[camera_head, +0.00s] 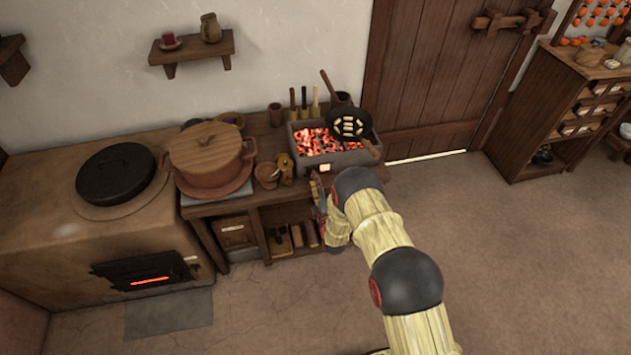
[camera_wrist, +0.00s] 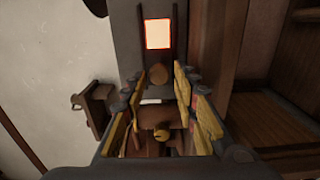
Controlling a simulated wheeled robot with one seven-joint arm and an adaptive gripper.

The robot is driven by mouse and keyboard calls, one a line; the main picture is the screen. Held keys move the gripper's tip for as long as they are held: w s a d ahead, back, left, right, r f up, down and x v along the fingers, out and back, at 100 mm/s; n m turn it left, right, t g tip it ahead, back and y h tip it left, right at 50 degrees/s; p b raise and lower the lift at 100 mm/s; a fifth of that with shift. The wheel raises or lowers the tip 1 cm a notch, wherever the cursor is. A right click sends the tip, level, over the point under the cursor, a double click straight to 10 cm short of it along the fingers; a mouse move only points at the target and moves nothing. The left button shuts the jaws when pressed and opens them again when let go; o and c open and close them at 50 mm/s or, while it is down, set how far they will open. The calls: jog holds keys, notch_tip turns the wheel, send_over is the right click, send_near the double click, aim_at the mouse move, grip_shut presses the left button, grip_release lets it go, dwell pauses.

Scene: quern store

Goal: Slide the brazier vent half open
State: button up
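The brazier (camera_head: 350,159) is a dark grey box of glowing coals on the wooden bench. A small bright square vent opening (camera_head: 325,167) shows low on its front. The wrist view shows this glowing opening (camera_wrist: 158,33) between two upright dark rails on the brazier front (camera_wrist: 187,20). A rounded wooden knob (camera_wrist: 157,75) shows just below the opening. My gripper (camera_head: 318,188) is in front of the brazier, low at its front edge. In the wrist view my gripper (camera_wrist: 156,88) has its yellow-padded fingers apart, with the knob between or just beyond their tips. Contact cannot be told.
A black pan (camera_head: 349,122) rests over the brazier's right end. A lidded clay pot (camera_head: 208,155), small cups and a brass item (camera_head: 285,166) stand left along the bench. Open shelves lie below. The floor (camera_head: 480,260) to the right is clear.

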jog(key=shift+x, duration=0.95)
jog(key=shift+c, duration=1.3)
jog(key=c, duration=0.4)
jog(key=shift+d, duration=0.1)
grip_shut()
